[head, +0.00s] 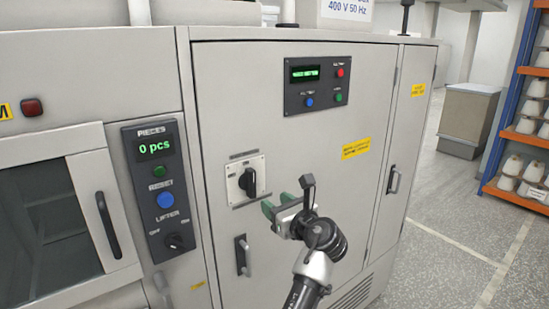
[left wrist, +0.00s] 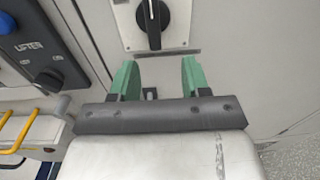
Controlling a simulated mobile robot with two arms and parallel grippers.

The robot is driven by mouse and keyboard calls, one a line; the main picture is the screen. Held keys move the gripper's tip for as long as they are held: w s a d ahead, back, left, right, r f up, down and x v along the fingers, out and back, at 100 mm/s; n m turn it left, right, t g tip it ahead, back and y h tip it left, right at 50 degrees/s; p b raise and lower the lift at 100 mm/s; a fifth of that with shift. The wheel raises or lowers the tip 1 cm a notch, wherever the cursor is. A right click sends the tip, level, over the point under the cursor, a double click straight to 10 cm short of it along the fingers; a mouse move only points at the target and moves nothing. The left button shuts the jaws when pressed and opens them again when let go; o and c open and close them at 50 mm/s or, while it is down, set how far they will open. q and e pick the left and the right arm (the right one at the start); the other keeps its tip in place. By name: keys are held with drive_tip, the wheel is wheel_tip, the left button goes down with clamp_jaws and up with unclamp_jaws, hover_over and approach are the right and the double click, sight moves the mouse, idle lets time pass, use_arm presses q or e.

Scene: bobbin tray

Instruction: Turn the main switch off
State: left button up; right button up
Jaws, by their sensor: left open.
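The main switch (head: 247,181) is a black rotary knob on a pale square plate (head: 235,167) on the grey cabinet door. Its grip bar stands about upright. It also shows at the top of the left wrist view (left wrist: 153,22), partly cut off by the frame edge. My left gripper (head: 277,204) has green fingers and is open and empty. It is just right of and below the knob in the head view, apart from it. In the left wrist view the spread fingers (left wrist: 160,70) point up towards the knob, which lies beyond their tips. My right gripper is not in view.
A lifter panel (head: 158,190) with buttons and a small knob is left of the door. A display panel (head: 310,103) is above. Door handles (head: 242,255) (head: 393,180) stick out below the switch and to the right. A shelf (head: 520,140) with bobbins stands far right.

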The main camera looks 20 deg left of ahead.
sight(254, 178)
use_arm(q)
drive_tip(key=shift+y, duration=0.3)
drive_tip(key=a+r, duration=0.1)
drive_tip(key=w+a+r+p, duration=0.1)
drive_tip(key=a, duration=0.1)
drive_tip(key=w+a+r+p, duration=0.1)
drive_tip(key=a, duration=0.1)
drive_tip(key=shift+w+a+r, duration=0.1)
drive_tip(key=shift+a+r, duration=0.15)
drive_tip(key=shift+r, duration=0.15)
drive_tip(key=x, duration=0.1)
drive_tip(key=p+x, duration=0.1)
drive_tip(key=x, duration=0.2)
drive_tip(key=shift+w+d+f, duration=0.15)
drive_tip(key=shift+w+f, duration=0.05)
drive_tip(key=shift+f, duration=0.15)
drive_tip(key=shift+w+a+p, duration=0.1)
drive_tip(key=shift+a+p, duration=0.25)
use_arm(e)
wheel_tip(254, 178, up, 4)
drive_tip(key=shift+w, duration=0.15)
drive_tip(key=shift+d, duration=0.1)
use_arm(q)
clamp_jaws()
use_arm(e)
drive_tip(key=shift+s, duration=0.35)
